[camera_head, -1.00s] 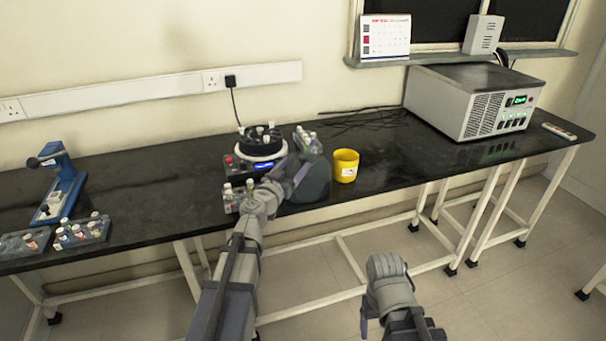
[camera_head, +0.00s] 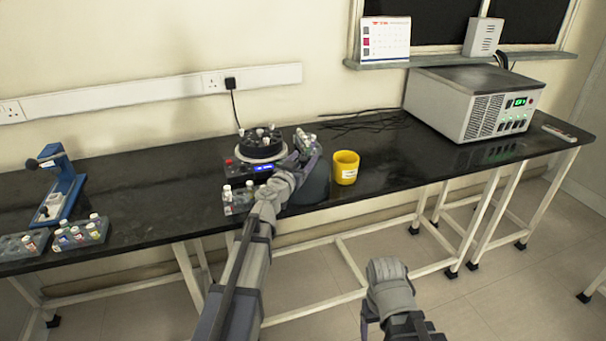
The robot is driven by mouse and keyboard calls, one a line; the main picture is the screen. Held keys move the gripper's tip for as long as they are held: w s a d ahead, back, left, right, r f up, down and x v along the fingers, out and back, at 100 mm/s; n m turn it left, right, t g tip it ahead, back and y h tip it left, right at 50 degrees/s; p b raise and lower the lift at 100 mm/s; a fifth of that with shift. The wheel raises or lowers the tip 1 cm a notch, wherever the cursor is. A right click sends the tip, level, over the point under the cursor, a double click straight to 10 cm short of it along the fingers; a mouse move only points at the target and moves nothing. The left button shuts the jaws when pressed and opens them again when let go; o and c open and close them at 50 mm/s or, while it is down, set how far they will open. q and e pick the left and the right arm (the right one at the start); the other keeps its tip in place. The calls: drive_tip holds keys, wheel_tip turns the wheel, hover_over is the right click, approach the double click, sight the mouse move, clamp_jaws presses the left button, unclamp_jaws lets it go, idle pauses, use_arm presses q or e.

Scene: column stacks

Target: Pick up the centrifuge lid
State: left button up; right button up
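The centrifuge (camera_head: 248,172) stands on the black bench with a blue-lit front, and its round black rotor (camera_head: 261,143) is uncovered with several tubes upright in it. The centrifuge lid appears to be the dark grey rounded piece (camera_head: 318,184) at the bench's front edge, right of the centrifuge. My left gripper (camera_head: 306,158) is over the lid's upper left side and hides part of it. I cannot tell whether its fingers touch or grip the lid. My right arm's end (camera_head: 390,285) is low at the front, away from the bench; its fingers are not clear.
A yellow cup (camera_head: 345,167) stands close to the right of the lid. Small tube racks (camera_head: 238,200) sit by the centrifuge and at the left (camera_head: 82,234). A blue device (camera_head: 64,188) stands far left, a grey instrument (camera_head: 475,102) at right. Bench between blue device and centrifuge is clear.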

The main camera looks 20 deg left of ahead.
use_arm(q)
clamp_jaws()
idle(0.3)
idle(0.9)
